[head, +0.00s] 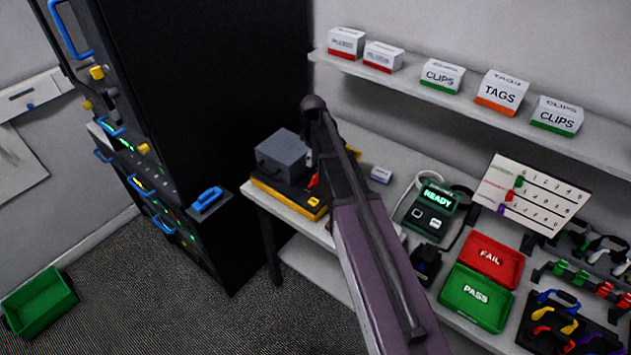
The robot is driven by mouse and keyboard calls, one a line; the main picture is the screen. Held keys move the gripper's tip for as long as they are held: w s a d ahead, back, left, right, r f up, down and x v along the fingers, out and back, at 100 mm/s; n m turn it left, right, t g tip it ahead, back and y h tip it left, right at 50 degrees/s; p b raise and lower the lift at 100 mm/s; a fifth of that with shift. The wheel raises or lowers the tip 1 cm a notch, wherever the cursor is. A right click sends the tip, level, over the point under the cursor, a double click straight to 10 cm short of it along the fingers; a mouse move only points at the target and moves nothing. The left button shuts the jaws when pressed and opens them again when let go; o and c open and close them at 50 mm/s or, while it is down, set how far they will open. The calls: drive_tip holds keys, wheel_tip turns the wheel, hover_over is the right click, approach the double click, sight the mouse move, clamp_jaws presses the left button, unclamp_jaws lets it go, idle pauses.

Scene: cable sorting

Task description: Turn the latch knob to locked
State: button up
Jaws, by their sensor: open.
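No part is plainly marked as the latch knob. Small yellow knob-like parts show on the tall black rack (215,100), an upper one (97,72) and a lower one (144,149). I cannot tell which is the latch knob or how it is turned. A small red part (313,181) also shows by the black-and-yellow case (285,196), partly behind my arm. My arm rises from the bottom of the head view across the table to a dark rounded joint near the top middle. I cannot make out my gripper or its fingers.
A table holds a grey box (283,153), a READY device (430,210), a red FAIL tray (491,260) and a green PASS tray (477,297). Cable racks stand at right. A shelf (460,98) carries labelled boxes. A green bin (40,303) is on the floor; the floor between is clear.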

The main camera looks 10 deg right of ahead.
sight(315, 175)
drive_tip(key=shift+w+d+f+b, duration=0.1)
drive_tip(key=shift+w+f+b, duration=0.05)
drive_tip(key=shift+f+b, duration=2.4)
drive_tip(key=shift+w+d+f+b, duration=0.1)
drive_tip(key=shift+f+b, duration=2.25)
drive_tip(key=shift+f, duration=0.3)
drive_tip(key=c, duration=1.1)
